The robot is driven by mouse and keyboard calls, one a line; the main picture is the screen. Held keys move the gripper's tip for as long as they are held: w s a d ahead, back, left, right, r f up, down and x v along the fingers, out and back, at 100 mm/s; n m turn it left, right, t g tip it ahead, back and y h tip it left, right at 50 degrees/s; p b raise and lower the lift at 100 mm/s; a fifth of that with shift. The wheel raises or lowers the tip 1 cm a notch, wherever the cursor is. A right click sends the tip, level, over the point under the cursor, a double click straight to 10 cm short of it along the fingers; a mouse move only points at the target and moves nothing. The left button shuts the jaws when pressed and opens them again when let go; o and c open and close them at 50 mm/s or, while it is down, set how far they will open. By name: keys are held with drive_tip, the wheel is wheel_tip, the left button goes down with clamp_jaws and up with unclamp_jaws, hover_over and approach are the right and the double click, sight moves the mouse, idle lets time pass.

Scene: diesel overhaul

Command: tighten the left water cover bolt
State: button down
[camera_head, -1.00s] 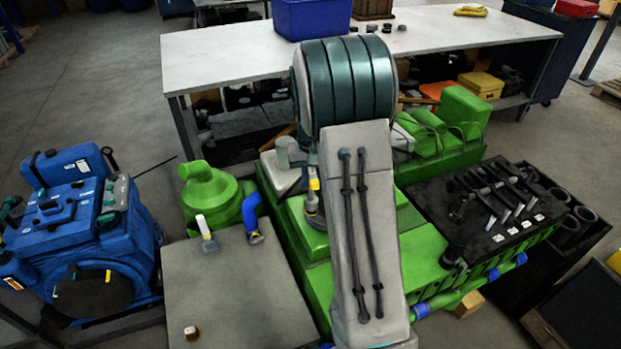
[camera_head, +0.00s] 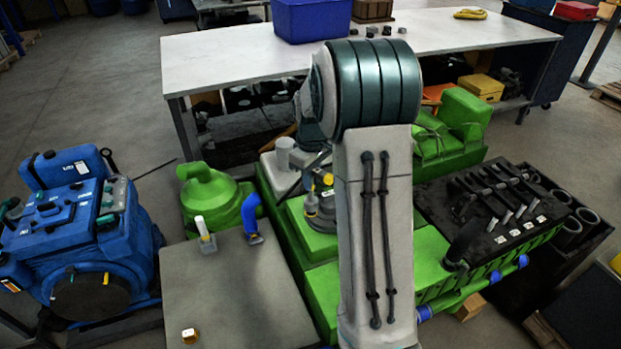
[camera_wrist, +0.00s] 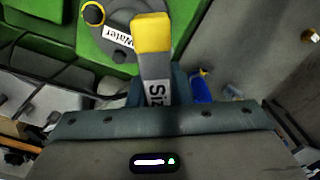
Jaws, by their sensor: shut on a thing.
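The grey round water cover (camera_wrist: 125,22), labelled "Water", sits on the green engine in the wrist view. One dark bolt (camera_wrist: 93,14) on it has a yellow ring around it; another dark bolt (camera_wrist: 119,57) has no ring. My gripper (camera_wrist: 158,92) is shut on a grey tool (camera_wrist: 155,70) with a yellow end and a partly hidden label starting "Siz". The yellow end overlaps the cover in this view; I cannot tell whether it touches. In the head view the cover (camera_head: 322,212) is partly hidden by my arm.
A grey table (camera_head: 225,290) left of the engine bears a white-topped tool (camera_head: 204,228), a blue tool (camera_head: 250,215) and a small brass-coloured piece (camera_head: 190,335). A green housing (camera_head: 210,190) stands behind it. A black tray (camera_head: 500,205) lies to the right.

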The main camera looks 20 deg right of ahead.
drive_tip(key=n, duration=0.6)
drive_tip(key=shift+r+n+p, duration=0.1)
drive_tip(key=shift+n+p, duration=0.2)
drive_tip(key=n+p, duration=0.2)
drive_tip(key=n, duration=0.4)
drive_tip(key=shift+n, duration=0.3)
drive_tip(key=n+p, duration=0.3)
drive_tip(key=n, duration=0.2)
drive_tip(key=shift+r, duration=0.1)
drive_tip(key=n+p, duration=0.4)
drive_tip(key=n, duration=0.1)
drive_tip(key=shift+n, duration=0.6)
drive_tip(key=shift+f, duration=0.25)
